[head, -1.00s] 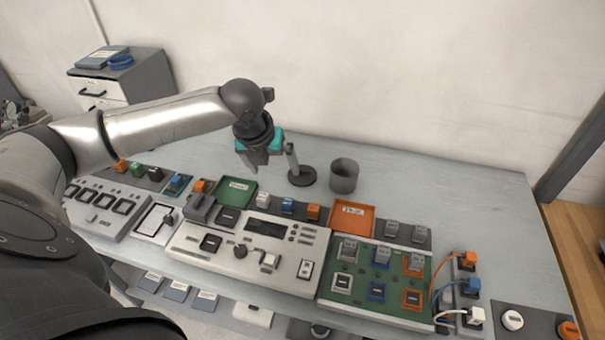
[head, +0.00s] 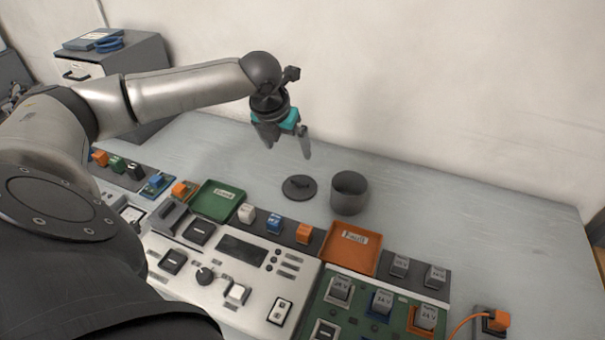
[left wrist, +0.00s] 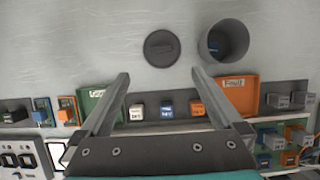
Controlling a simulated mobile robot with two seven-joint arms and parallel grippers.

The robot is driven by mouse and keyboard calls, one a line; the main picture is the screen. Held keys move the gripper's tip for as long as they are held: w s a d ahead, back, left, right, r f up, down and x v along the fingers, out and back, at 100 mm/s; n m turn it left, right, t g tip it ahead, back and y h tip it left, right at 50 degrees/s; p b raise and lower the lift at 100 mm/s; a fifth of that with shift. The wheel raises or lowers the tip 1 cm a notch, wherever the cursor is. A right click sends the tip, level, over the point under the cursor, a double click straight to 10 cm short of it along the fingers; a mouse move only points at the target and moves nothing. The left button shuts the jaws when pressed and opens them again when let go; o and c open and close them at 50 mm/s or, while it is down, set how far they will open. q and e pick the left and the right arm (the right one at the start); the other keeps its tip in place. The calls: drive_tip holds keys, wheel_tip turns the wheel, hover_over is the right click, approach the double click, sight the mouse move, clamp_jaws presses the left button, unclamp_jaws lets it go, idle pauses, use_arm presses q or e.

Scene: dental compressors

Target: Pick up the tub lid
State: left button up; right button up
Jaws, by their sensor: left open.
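The tub lid (head: 299,188) is a dark grey disc with a small raised grip, lying flat on the bench left of the tub. It also shows in the left wrist view (left wrist: 161,48), ahead of the fingertips. The open grey tub (head: 348,194) stands upright beside it; in the left wrist view the tub (left wrist: 236,42) has something blue inside. My left gripper (head: 288,150) is open and empty, in the air above and behind the lid, apart from it. Its two fingers (left wrist: 158,80) are spread wide in the left wrist view. My right gripper is not in view.
In front of the lid are a green tray (head: 215,202), an orange tray (head: 350,250) and a row of small modules (head: 274,222). A control panel (head: 235,262) lies nearer. The bench right of the tub is clear; a wall (head: 430,90) stands behind.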

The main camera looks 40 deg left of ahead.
use_arm(q)
drive_tip(key=f, duration=0.1)
drive_tip(key=b, duration=0.2)
approach(299, 181)
drive_tip(key=x, duration=0.2)
drive_tip(key=shift+w+a+f, duration=0.2)
drive_tip(key=shift+w, duration=0.05)
drive_tip(key=shift+b+x, duration=1)
drive_tip(key=shift+x, duration=2)
drive_tip(key=shift+d+f, duration=0.1)
drive_tip(key=shift+d, duration=0.1)
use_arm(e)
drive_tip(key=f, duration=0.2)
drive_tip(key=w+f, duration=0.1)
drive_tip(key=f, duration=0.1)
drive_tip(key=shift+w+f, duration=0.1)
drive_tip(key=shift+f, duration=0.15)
use_arm(q)
drive_tip(key=shift+c, duration=0.4)
drive_tip(key=shift+s, duration=0.1)
drive_tip(key=c, duration=1.4)
